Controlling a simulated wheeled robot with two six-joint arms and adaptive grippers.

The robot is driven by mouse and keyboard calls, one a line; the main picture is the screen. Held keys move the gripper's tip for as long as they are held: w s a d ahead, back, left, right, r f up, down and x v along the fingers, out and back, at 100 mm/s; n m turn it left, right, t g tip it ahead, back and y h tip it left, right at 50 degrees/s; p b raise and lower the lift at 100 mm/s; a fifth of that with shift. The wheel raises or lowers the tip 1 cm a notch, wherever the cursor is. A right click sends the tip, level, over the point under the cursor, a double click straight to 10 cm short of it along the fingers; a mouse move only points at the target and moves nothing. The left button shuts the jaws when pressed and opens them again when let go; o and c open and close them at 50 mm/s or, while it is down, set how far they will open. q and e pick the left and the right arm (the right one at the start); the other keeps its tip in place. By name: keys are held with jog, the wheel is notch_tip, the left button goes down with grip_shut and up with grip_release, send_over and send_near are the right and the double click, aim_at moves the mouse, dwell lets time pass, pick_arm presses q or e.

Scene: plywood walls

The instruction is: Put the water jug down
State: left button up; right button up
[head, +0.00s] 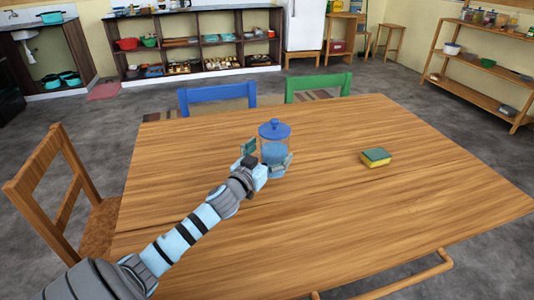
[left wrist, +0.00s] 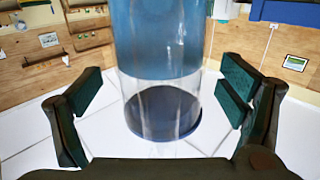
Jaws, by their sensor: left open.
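The water jug (head: 274,152) is a clear cylinder with a blue lid and blue contents. It stands upright on the wooden table (head: 330,220), left of centre. My left gripper (head: 266,156) is open, its fingers on either side of the jug. In the left wrist view the jug (left wrist: 160,60) is between the two green-padded fingers of the left gripper (left wrist: 162,95), with a visible gap on each side. The jug's top is cut off there, and its round dark base shows. My right gripper is not in view.
A green and yellow sponge (head: 376,157) lies on the table to the right of the jug. Blue (head: 217,97) and green (head: 318,86) chairs stand at the far edge, a wooden chair (head: 62,190) at the left. The table's right and front areas are clear.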

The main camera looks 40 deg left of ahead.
pick_arm(q)
jog(key=s, duration=0.4)
jog(key=s+d, duration=0.1)
jog(key=s, duration=0.3)
jog(key=s+d, duration=0.1)
jog(key=s, duration=0.2)
jog(key=shift+s+p, duration=0.35)
jog(key=shift+s, duration=0.05)
jog(key=shift+r, duration=0.1)
